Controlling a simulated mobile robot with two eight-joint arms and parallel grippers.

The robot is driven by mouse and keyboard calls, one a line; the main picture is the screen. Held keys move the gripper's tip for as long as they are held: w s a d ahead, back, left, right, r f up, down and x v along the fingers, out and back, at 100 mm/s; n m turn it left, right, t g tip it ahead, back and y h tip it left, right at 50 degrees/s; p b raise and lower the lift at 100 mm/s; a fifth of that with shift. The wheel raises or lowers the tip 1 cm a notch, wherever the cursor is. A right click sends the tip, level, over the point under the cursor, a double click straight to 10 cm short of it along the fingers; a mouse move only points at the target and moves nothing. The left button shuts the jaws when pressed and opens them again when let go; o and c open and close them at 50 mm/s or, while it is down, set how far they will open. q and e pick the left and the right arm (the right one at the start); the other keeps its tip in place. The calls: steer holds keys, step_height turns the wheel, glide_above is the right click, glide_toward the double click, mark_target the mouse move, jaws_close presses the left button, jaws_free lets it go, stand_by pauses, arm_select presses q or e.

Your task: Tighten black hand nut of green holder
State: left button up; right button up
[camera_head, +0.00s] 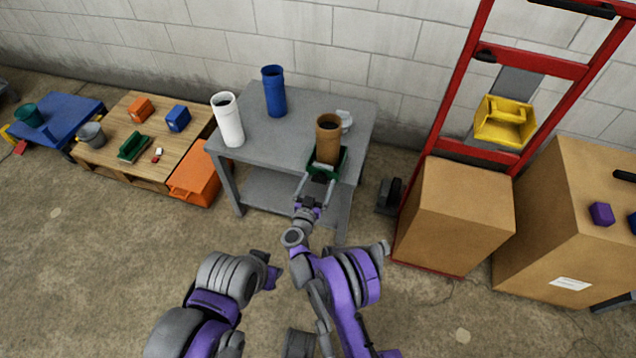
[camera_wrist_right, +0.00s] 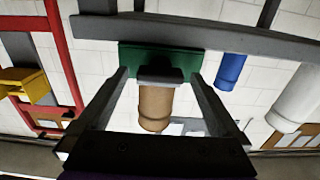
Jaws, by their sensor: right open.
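The green holder (camera_head: 341,160) stands at the front right edge of the grey table (camera_head: 290,125), with an upright brown tube (camera_head: 328,140) in it. Its black hand nut (camera_head: 319,178) faces me, at the holder's front. The right wrist view, which looks upside down, shows the nut (camera_wrist_right: 160,75) against the green holder (camera_wrist_right: 130,57), with the brown tube (camera_wrist_right: 155,108). My right gripper (camera_head: 314,188) is open, its two fingers reaching toward the nut, one on each side; I cannot tell whether they touch it. My left arm (camera_head: 225,275) is low, and its jaws cannot be made out.
A white tube (camera_head: 228,120), a blue tube (camera_head: 274,92) and a small white item (camera_head: 345,121) stand on the table. A red hand truck with a cardboard box (camera_head: 455,213) is at right.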

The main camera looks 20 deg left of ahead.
steer(key=c, duration=1.4)
steer(key=shift+f+m+b, duration=0.1)
steer(key=shift+m+b, duration=0.6)
steer(key=shift+b, duration=0.05)
steer(key=m+b, duration=0.2)
steer(key=m, duration=0.3)
steer(key=m+b, duration=0.3)
steer(key=m, duration=0.3)
steer(key=m+b, duration=0.2)
steer(key=m, duration=0.3)
steer(key=shift+d+f+b, duration=0.1)
steer(key=shift+d+b, duration=0.15)
steer(key=shift+b, duration=0.15)
steer(key=shift+m, duration=0.4)
